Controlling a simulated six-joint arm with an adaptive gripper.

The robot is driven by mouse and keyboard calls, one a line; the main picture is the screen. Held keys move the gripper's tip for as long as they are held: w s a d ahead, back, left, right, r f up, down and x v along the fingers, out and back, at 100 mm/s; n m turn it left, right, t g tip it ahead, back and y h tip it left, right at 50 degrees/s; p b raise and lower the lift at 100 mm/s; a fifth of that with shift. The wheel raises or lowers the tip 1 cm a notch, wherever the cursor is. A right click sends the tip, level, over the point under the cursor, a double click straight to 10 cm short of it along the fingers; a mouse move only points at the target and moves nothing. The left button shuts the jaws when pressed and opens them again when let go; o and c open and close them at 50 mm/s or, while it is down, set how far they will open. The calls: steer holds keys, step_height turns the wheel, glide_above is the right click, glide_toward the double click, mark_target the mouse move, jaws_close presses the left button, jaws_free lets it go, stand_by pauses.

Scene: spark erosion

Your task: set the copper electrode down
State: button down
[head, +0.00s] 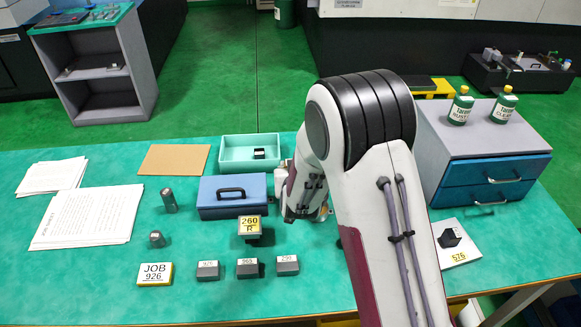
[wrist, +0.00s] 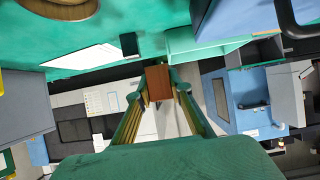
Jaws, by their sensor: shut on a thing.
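The copper electrode, a small reddish-brown block (wrist: 158,82), sits between the fingertips of my gripper (wrist: 159,92) in the wrist view. The fingers are shut on its sides. In the head view my arm hides the fingertips and the electrode, so I cannot tell from there how high it is held. The wrist end of my arm is right of the blue case (head: 231,205) and near the teal tray (head: 228,159).
A sign reading JOB 926 (head: 155,274) stands at the front left beside several labelled grey blocks (head: 247,269). A yellow-topped 260 R block (head: 250,229) is in front of the case. A white plate (head: 470,251) lies right of my arm, before the drawer unit (head: 485,150).

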stand_by(0.3)
steer(key=a+n+y, duration=0.1)
steer(key=a, duration=0.4)
steer(key=a+n+y, duration=0.1)
steer(key=a, duration=0.5)
steer(key=w+a+n+y, duration=0.1)
steer(key=a, duration=0.5)
steer(key=shift+r+n+g+y, duration=0.2)
steer(key=shift+n+g+y, duration=0.1)
steer(key=shift+y, duration=0.1)
steer(key=s+a+n+g+y, duration=0.15)
steer(key=s+a, duration=0.25)
steer(key=a, duration=0.6)
steer(key=s+a+n+g+y, duration=0.1)
steer(key=s+a+n+y, duration=0.2)
steer(key=a, duration=0.8)
steer(key=s+a+n+g+y, duration=0.15)
steer(key=s+a, duration=0.25)
steer(key=a, duration=0.6)
steer(key=s+a+n+g+y, duration=0.1)
steer(key=s+a+n+g, duration=0.2)
steer(key=s+a, duration=0.9)
steer(key=shift+a+n+y, duration=0.3)
steer(key=shift+a+n, duration=0.2)
steer(key=shift+a, duration=0.55)
steer(key=shift+f, duration=0.1)
steer(key=shift+f, duration=3)
steer(key=shift+f, duration=0.1)
